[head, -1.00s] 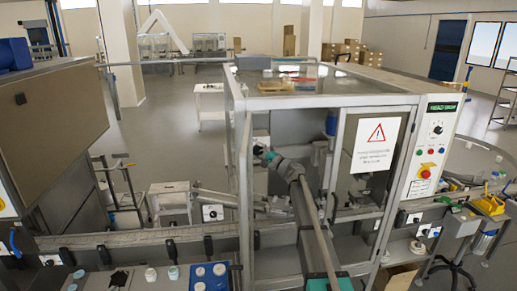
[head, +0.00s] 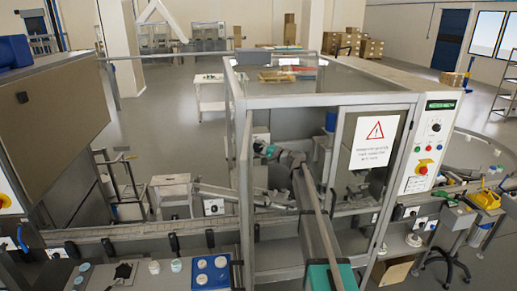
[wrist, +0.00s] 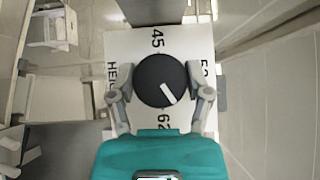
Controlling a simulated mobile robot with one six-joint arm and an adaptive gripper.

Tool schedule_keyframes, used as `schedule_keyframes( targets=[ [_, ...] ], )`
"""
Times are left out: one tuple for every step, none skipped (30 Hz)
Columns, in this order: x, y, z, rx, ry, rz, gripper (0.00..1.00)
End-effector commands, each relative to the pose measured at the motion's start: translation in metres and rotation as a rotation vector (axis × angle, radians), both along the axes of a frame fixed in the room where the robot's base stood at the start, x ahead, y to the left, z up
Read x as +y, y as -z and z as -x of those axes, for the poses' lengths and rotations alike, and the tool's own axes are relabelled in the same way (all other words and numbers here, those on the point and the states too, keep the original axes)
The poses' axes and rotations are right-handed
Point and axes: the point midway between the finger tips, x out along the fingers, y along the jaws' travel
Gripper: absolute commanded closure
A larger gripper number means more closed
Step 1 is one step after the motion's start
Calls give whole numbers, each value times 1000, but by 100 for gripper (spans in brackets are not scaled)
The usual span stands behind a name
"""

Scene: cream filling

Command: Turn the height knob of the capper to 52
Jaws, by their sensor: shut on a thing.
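The height knob (wrist: 155,72) is a round black dial with a white pointer line, on a white plate (wrist: 120,45). The plate reads 45 at the top and 62 at the bottom. A label partly hidden at the right starts with 5, and part of HEIGHT shows at the left. The pointer aims to the lower right, nearest 62. My gripper (wrist: 161,92) is shut on the knob, one finger on each side. In the head view my gripper (head: 268,152) is inside the capper's frame (head: 240,100); the knob is too small to read there.
The capper has metal posts, glass panels and a door with a warning sign (head: 374,142). A control panel (head: 428,150) with a red button stands at its right. A conveyor (head: 140,236) runs along the front, with a blue tray (head: 211,272) before it.

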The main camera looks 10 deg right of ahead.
Motion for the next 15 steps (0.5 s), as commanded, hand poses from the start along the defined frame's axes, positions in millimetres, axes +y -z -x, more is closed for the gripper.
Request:
schedule_keyframes(
  targets=[
    [0, 0, -1, -1, 2, -1, 31],
    [0, 0, -1, -1, 2, -1, 25],
    [0, 0, -1, -1, 2, -1, 18],
    [0, 0, 0, -1, 1, -1, 12],
    [0, 0, 0, -1, 1, -1, 6],
    [0, 0, 0, -1, 1, -1, 1],
    [0, 0, 0, -1, 1, -1, 1],
    [0, 0, 0, 0, 1, 0, 1],
    [0, 0, 0, 0, 1, 0, 1],
    [0, 0, 0, 0, 1, 0, 1],
    [0, 0, 0, 0, 1, 0, 1],
    [0, 0, 0, 0, 1, 0, 1],
    [0, 0, 0, 0, 0, 0, 1],
    [0, 0, 0, 0, 0, 0, 1],
    [0, 0, 0, 0, 0, 0, 1]
  ],
)
